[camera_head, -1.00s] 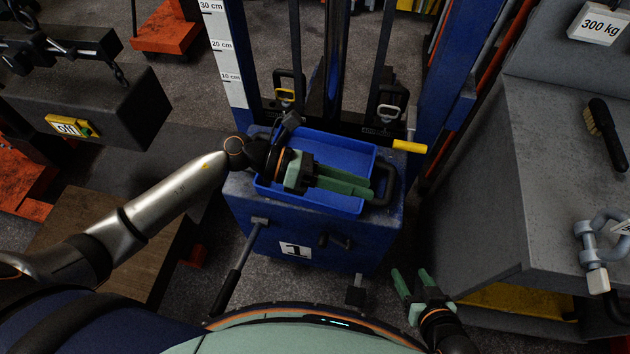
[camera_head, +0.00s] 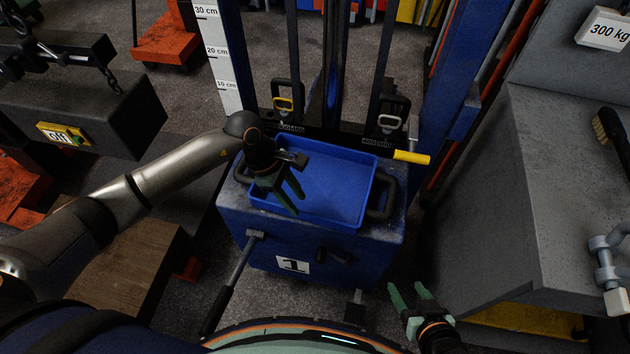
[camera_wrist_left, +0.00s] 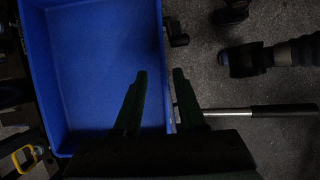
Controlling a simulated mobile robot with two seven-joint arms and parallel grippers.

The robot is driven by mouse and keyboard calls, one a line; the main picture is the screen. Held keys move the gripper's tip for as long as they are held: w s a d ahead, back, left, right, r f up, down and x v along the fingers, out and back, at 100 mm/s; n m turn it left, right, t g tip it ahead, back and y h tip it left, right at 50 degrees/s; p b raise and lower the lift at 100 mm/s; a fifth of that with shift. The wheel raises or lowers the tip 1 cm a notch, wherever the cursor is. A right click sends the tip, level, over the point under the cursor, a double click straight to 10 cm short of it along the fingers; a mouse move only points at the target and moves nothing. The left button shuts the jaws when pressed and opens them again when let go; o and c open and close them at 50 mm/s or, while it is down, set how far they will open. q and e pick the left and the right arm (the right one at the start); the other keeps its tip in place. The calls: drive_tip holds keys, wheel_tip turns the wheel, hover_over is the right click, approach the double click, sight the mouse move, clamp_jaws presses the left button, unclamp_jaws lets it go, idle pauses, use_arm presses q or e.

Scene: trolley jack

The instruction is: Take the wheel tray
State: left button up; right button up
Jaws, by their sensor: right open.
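The wheel tray, a shallow blue tray (camera_head: 340,190), sits on top of the blue jack body (camera_head: 310,245) marked 1. A dark handle (camera_head: 383,195) shows at its right end; its left end is partly hidden by my arm. My left gripper (camera_head: 297,203) is over the tray's left front part, fingers apart, pointing down and toward the front. In the left wrist view, the tray (camera_wrist_left: 95,70) fills the left side, and its edge lies between the open fingers (camera_wrist_left: 160,75); I cannot tell the height gap. My right gripper (camera_head: 407,288) is open and empty, right of the jack.
Two hooked handles (camera_head: 283,103) (camera_head: 388,122) and a yellow-gripped lever (camera_head: 411,157) stand behind the tray. A bar (camera_head: 232,280) sticks out in front. A grey bench (camera_head: 520,200) is at right, a dark block (camera_head: 90,125) at left.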

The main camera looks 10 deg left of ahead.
sight(302, 212)
use_arm(q)
drive_tip(key=x, duration=0.5)
drive_tip(key=shift+s+a+f, duration=0.1)
drive_tip(key=shift+s+a, duration=0.05)
drive_tip(key=shift+c, duration=0.4)
clamp_jaws()
idle(0.8)
